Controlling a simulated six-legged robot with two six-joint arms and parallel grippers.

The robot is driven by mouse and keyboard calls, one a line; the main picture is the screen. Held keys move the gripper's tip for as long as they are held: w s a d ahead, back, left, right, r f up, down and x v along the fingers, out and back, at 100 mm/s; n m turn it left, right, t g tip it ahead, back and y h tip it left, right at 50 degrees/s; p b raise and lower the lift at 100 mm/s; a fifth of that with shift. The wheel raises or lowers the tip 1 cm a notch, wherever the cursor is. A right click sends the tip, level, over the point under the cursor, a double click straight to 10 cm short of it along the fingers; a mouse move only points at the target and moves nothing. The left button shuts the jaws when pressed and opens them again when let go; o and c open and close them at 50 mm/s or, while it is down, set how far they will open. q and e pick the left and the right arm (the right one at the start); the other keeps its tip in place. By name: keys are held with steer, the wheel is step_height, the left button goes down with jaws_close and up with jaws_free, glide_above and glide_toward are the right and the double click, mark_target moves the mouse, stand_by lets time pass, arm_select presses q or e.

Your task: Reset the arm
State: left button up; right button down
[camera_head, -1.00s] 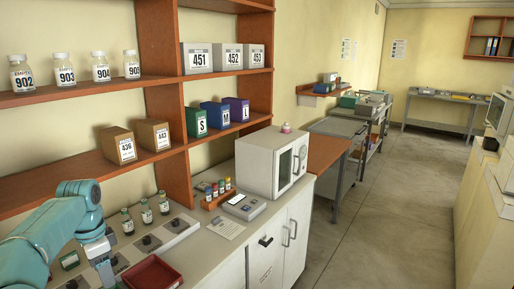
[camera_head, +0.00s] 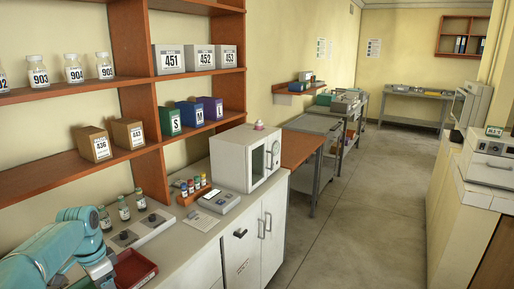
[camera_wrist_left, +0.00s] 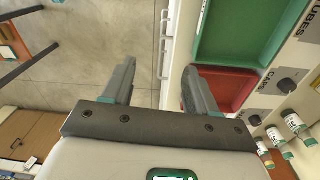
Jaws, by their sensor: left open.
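My left arm (camera_head: 62,250) comes in at the lower left of the head view, over the near end of the counter. Its fingers are mostly hidden there behind the arm and the picture edge. In the left wrist view my left gripper (camera_wrist_left: 158,85) has its two fingers well apart, with nothing between them. Floor and the counter's front edge show beyond the fingers. A red tray (camera_head: 135,268) lies on the counter right beside the arm, and it also shows behind the right finger in the wrist view (camera_wrist_left: 232,88). My right gripper is in neither view.
Several vials (camera_head: 124,208) stand in a row behind the arm. A rack of colour-capped tubes (camera_head: 192,190) and a white incubator (camera_head: 238,158) stand farther along the counter. A green tray (camera_wrist_left: 232,30) adjoins the red one. The floor aisle (camera_head: 350,225) is clear.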

arm_select(q)
steer(key=s+d+f+n+h, duration=0.1)
steer(key=s+d+f, duration=0.1)
steer(key=d+f, duration=0.75)
steer(key=s+d+f+n+h, duration=0.1)
steer(key=s+d+f+n, duration=0.15)
steer(key=d+f, duration=0.7)
steer(key=s+d+f+n, duration=0.2)
steer(key=s+d+f, duration=0.2)
steer(key=s, duration=0.7)
steer(key=s+d+f+n+h, duration=0.1)
steer(key=s+d+f+n, duration=0.2)
steer(key=s+d, duration=0.3)
steer(key=s+f, duration=0.1)
steer(key=s, duration=0.4)
steer(key=shift+d+f, duration=0.3)
steer(key=shift+d, duration=0.05)
steer(key=shift+w, duration=0.1)
